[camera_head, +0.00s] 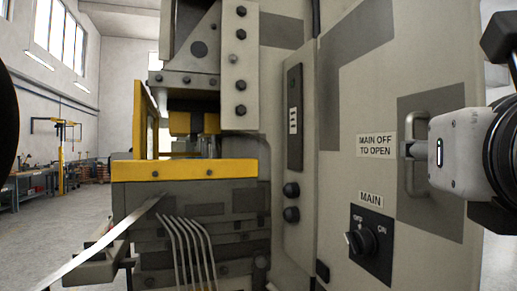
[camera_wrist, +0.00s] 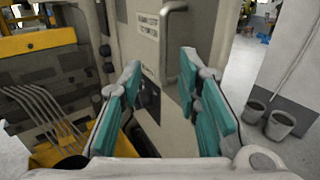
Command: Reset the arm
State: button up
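My gripper (camera_wrist: 160,78) is open and empty in the wrist view, its two teal-padded fingers spread apart with the grey cabinet door between and beyond them. In the head view, my white gripper body (camera_head: 460,152) is at the right, in front of the cabinet and overlapping the door handle (camera_head: 416,185). The handle also shows in the wrist view (camera_wrist: 167,42), beyond the fingertips. I cannot tell whether any part of the gripper touches it. The fingers are mostly hidden in the head view.
The door carries a black MAIN rotary switch (camera_head: 365,241) below the handle. A press with a yellow bar (camera_head: 184,170) and several bent rods (camera_head: 190,245) stands left. Buckets (camera_wrist: 279,124) stand on the floor at right in the wrist view. Open floor (camera_head: 62,230) lies far left.

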jog(key=shift+s+a, duration=0.15)
jog(key=shift+s, duration=0.2)
jog(key=w+a+r+n+t+y+p, duration=0.25)
jog(key=w+a+r+n+y, duration=0.2)
jog(key=n, duration=0.85)
jog(key=a+f+n+g+y+p, duration=0.1)
jog(key=a+f+n+g+y, duration=0.15)
jog(key=f+n, duration=0.4)
jog(key=a+f+n+g+y+p, duration=0.1)
jog(key=a+f+n+g+y, duration=0.2)
jog(key=n, duration=0.6)
jog(key=s+d+f+n+g+h+p, duration=0.1)
jog(key=s+d+f+n+g, duration=0.3)
jog(key=f, duration=0.5)
jog(key=s+d+f+n+g+h+p, duration=0.2)
jog(key=s+d+f+n+g, duration=0.2)
jog(key=s+f+n, duration=0.4)
jog(key=shift+f+g, duration=0.5)
jog(key=shift+g, duration=0.2)
